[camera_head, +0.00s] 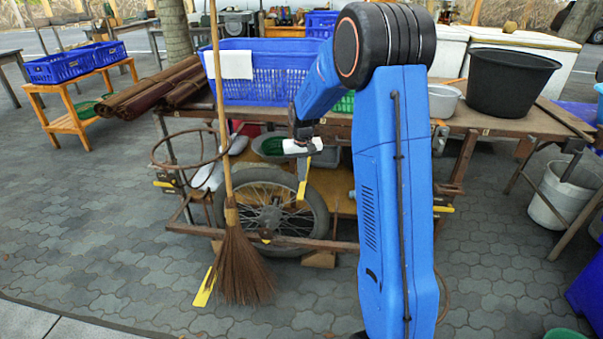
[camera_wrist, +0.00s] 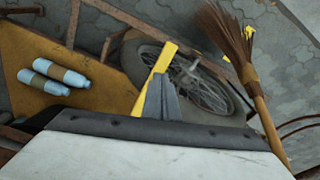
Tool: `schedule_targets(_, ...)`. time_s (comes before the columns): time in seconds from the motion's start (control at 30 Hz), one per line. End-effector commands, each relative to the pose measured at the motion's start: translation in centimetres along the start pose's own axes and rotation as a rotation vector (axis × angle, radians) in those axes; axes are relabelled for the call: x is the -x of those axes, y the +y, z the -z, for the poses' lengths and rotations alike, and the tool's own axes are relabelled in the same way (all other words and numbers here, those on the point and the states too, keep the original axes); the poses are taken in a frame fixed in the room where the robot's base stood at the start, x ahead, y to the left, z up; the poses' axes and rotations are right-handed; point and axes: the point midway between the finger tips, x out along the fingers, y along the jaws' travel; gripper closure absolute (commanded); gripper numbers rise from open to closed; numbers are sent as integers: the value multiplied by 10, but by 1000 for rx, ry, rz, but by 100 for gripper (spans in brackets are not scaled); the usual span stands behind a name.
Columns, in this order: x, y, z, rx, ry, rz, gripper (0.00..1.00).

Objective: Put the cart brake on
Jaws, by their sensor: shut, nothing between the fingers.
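The cart (camera_head: 340,235) is a wooden-topped stand with a spoked wheel (camera_head: 262,215) beneath it. A yellow bar (camera_head: 302,191) shows in front of the wheel, just below my gripper (camera_head: 304,170); I cannot tell for sure that it is the brake lever. In the wrist view the yellow bar (camera_wrist: 168,54) passes behind the grey fingers of my gripper (camera_wrist: 162,82), and the wheel (camera_wrist: 200,82) lies beyond. The fingers are shut and empty. I cannot tell if they touch the bar. Part of the bar is hidden by the fingers.
A broom (camera_head: 240,262) stands upright in front of the wheel's left side, with a yellow piece (camera_head: 205,288) at its foot. A rusty ring (camera_head: 188,150) juts out at the left. Two pale bottles (camera_wrist: 60,75) lie on the yellow lower shelf.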

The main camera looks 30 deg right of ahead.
Motion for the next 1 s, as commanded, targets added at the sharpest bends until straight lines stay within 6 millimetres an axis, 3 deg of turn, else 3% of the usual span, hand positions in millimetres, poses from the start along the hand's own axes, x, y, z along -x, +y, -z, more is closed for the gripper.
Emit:
schedule_targets(0.27,2,0,-4,0,0,0,100)
schedule_targets(0.53,13,0,-29,0,0,0,100)
schedule_targets(0.83,14,0,-29,0,0,0,100)
schedule_targets(1.0,27,0,-28,0,2,0,100)
